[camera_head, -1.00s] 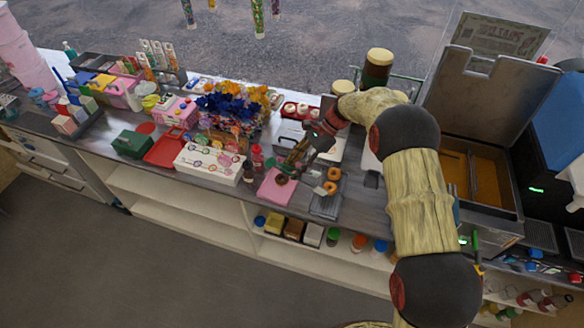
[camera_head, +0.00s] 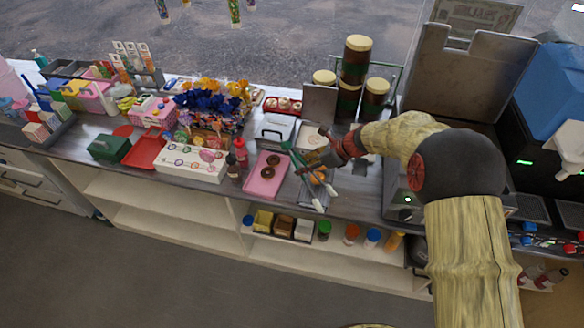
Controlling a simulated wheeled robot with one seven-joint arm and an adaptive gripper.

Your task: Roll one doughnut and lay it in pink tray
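The pink tray (camera_head: 256,190) lies on the counter in the head view. Two brown doughnuts (camera_head: 267,172) lie in it, one behind the other. To its right is a dark rack (camera_head: 309,199) with orange-brown doughnut (camera_head: 319,176) partly showing. My gripper (camera_head: 322,186) is over this rack, right of the pink tray. Slim green and white parts show around it and cover much of the rack. Whether its fingers are apart, or hold a doughnut, is too small to tell.
A pale plate (camera_head: 312,136) lies behind the rack. Tall jars (camera_head: 355,62) stand at the back. Red and brown bottles (camera_head: 240,153) and a white box (camera_head: 188,173) stand left of the pink tray. A fryer-like machine (camera_head: 400,205) is at the right.

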